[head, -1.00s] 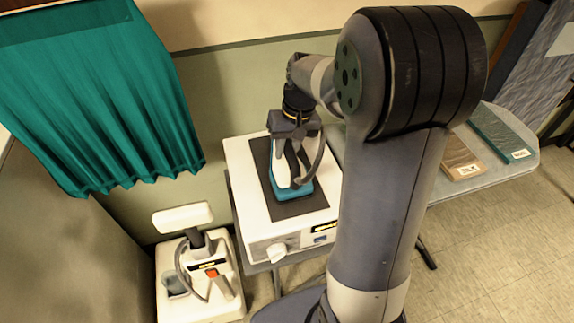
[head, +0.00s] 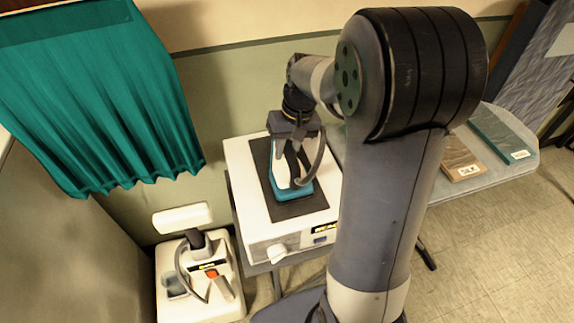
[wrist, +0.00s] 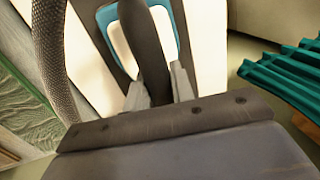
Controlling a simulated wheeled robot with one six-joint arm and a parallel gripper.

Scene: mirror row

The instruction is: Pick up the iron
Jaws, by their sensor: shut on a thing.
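The iron (head: 281,174) is white and teal with a dark handle and a dark cord. It is on, or just above, the dark pad on top of a white station; I cannot tell whether it touches. My gripper (head: 295,134) is above it, pointing down. In the wrist view the iron's dark handle (wrist: 145,45) runs between the two grey fingers of my gripper (wrist: 160,88), which are shut on it. The teal and white body (wrist: 112,30) shows behind the handle. My gripper hides part of the iron in the head view.
The white station (head: 241,178) stands on a small table by the wall. A white appliance (head: 200,285) is on the floor at lower left. A teal curtain (head: 95,95) hangs at left. A grey table (head: 515,172) with flat packages (head: 460,158) is at right.

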